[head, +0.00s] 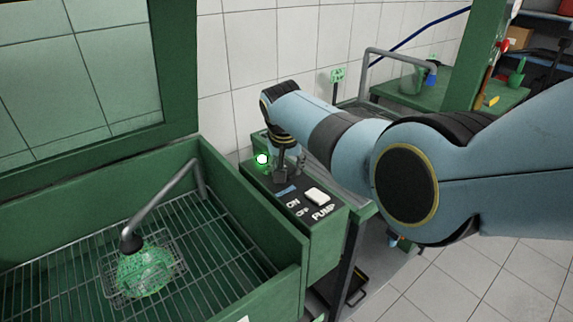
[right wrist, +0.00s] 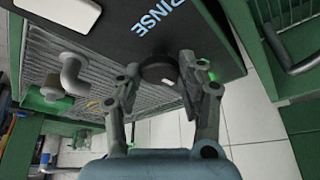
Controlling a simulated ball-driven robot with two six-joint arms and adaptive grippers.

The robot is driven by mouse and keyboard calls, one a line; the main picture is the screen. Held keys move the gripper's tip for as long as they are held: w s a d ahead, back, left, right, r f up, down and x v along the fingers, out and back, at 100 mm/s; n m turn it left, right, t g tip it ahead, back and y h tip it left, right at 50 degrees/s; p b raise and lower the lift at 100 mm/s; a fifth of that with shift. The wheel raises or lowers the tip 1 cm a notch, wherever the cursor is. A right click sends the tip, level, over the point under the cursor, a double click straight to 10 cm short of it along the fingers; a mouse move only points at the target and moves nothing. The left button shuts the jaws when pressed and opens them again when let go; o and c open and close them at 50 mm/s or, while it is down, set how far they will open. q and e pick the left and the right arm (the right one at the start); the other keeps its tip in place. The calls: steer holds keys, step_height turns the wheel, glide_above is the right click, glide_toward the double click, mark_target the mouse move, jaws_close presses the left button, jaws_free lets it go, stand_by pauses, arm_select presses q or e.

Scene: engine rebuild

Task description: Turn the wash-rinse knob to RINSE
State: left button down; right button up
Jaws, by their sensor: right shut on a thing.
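The wash-rinse knob (right wrist: 157,68) is a dark round knob on the black control panel (right wrist: 115,28), near the blue RINSE lettering (right wrist: 152,17) in the right wrist view. My right gripper (right wrist: 160,76) has a finger on each side of the knob and is shut on it. In the head view my right gripper (head: 287,170) points down onto the far end of the control box (head: 322,240). There the fingers and wrist hide most of the knob. I cannot tell which way the knob points. My left gripper is in neither view.
A white PUMP switch (head: 317,195) sits on the panel near the gripper, and a lit green lamp (head: 262,159) is just left of it. The green wash basin (head: 225,215) with a wire rack, bent spout (head: 165,205) and small basket (head: 115,280) lies to the left.

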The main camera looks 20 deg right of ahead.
steer(key=shift+d+r+n+y+p, duration=0.1)
steer(key=shift+n+y+p, duration=0.3)
steer(key=shift+n+p, duration=0.45)
steer(key=n+y, duration=0.1)
steer(key=n, duration=0.2)
steer(key=shift+p, duration=0.35)
steer(key=n+y, duration=0.1)
steer(key=n, duration=0.1)
steer(key=shift+d+n, duration=0.1)
steer(key=shift+n, duration=0.25)
steer(key=n, duration=0.1)
steer(key=n+y+b, duration=0.1)
steer(key=shift+w+d+f+n, duration=0.1)
steer(key=shift+f+n, duration=0.1)
steer(key=shift+n, duration=0.2)
steer(key=shift+f+n+g+y+b, duration=0.1)
steer(key=shift+n+g+y+b, duration=0.25)
steer(key=shift+n+b, duration=0.5)
steer(key=n+g+y+b, duration=0.1)
steer(key=n+b, duration=0.3)
steer(key=b, duration=0.1)
steer(key=n+g+b, duration=0.1)
steer(key=n+b, duration=0.3)
steer(key=b, duration=0.1)
steer(key=shift+w+d+g+y, duration=0.1)
steer(key=shift+w+g+y, duration=0.1)
steer(key=shift+g+y, duration=0.15)
steer(key=shift+n+b, duration=0.85)
steer(key=shift+b, duration=0.3)
steer(key=shift+r, duration=0.2)
